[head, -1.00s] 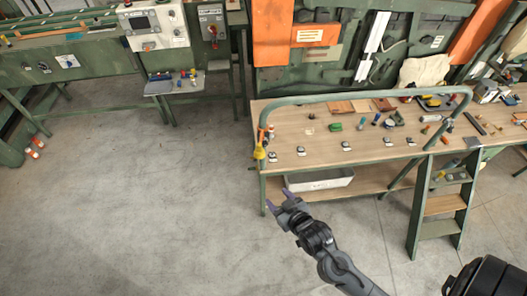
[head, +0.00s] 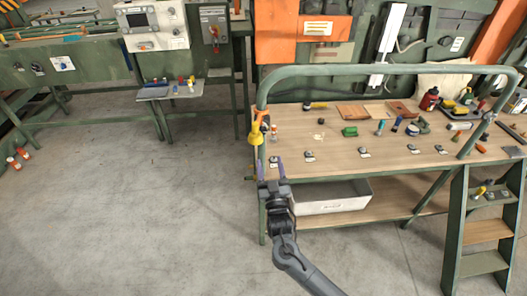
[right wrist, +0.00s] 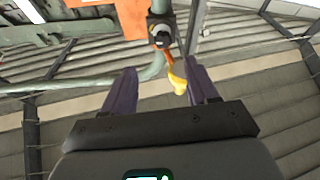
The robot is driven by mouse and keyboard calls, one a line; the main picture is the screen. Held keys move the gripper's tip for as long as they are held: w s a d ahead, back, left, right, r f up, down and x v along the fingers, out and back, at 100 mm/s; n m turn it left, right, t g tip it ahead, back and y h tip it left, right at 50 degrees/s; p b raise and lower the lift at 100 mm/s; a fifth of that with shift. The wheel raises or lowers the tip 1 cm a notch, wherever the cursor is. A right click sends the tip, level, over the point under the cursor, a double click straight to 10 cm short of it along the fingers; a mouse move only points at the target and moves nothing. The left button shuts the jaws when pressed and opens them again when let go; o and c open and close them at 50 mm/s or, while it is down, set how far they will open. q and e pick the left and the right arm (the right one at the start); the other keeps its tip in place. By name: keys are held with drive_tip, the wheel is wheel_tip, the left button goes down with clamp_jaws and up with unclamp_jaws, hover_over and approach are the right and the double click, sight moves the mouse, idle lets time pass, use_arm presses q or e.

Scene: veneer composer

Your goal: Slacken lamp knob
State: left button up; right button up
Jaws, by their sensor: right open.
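A yellow lamp (head: 255,136) with an orange arm hangs at the left end of the green tube rail over the workbench. In the right wrist view the yellow shade (right wrist: 178,85) and the orange arm hang below a dark clamp with a round black knob (right wrist: 160,38). My right gripper (head: 272,170) is open and empty at the bench's front left corner, just below the lamp in the picture. In the right wrist view its two purple fingers (right wrist: 163,85) stand apart, with the lamp between and beyond them. My left gripper is not in view.
The green tube rail (head: 390,69) arches over the wooden bench top (head: 330,168), which carries several small tools and parts. A grey bin (head: 330,206) sits on the lower shelf, and a stepladder (head: 485,232) stands at right.

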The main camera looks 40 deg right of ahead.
sight(263, 129)
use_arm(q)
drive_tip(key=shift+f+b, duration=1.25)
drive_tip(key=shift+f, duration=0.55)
use_arm(e)
drive_tip(key=x, duration=1.1)
drive_tip(key=shift+w+r, duration=0.3)
drive_tip(key=shift+w, duration=0.05)
drive_tip(key=shift+a, duration=0.1)
